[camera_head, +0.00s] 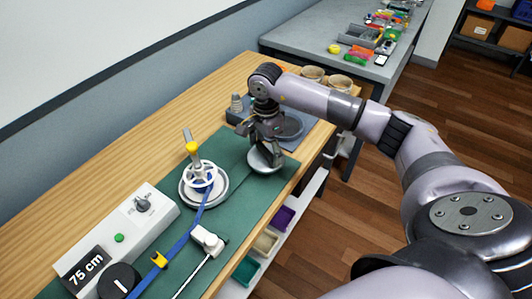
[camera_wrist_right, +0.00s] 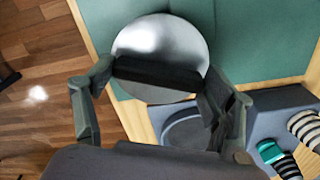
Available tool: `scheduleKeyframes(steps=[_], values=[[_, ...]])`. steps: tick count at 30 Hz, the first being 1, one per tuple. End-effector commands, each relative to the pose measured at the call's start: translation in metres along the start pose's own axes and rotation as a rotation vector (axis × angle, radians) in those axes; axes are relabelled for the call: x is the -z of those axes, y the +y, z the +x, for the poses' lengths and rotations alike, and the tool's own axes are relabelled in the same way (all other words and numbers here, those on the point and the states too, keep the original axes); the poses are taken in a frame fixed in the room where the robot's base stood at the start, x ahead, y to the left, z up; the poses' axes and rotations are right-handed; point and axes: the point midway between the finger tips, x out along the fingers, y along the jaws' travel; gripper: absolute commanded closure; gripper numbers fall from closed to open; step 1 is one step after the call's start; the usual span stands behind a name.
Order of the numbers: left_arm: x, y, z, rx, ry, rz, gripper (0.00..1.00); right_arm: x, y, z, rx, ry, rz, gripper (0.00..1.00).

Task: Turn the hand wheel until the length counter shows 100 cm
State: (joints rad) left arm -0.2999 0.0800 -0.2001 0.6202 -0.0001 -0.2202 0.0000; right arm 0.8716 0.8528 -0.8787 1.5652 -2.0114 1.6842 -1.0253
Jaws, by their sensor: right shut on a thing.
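The length counter (camera_head: 86,270) on a white box at lower left reads 75 cm. A white spoked wheel (camera_head: 199,174), which looks like the hand wheel, stands on a round base on the green mat, with a yellow knob (camera_head: 192,148) by it. A blue strap (camera_head: 180,243) runs from it toward the lower left. My right gripper (camera_head: 265,142) is right of the wheel and apart from it. It is shut on a silver round piece (camera_head: 266,162). In the right wrist view the silver piece (camera_wrist_right: 160,40) has a dark bar between the fingers. My left gripper is out of view.
A white fitting with a cord (camera_head: 207,240) lies near the strap. A grey tray (camera_head: 290,126) and two cups stand behind my right gripper.

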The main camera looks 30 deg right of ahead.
Motion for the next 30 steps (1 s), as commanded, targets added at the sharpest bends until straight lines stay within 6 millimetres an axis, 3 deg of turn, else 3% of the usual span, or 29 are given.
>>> scheduleKeyframes(steps=[15, 30], values=[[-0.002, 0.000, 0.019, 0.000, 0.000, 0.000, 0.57, 0.001, 0.000, 0.000, 0.002, 0.001, 0.335, 0.51], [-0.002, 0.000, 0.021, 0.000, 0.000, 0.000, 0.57, 0.001, 0.000, -0.001, 0.001, 0.001, 0.394, 0.51]])
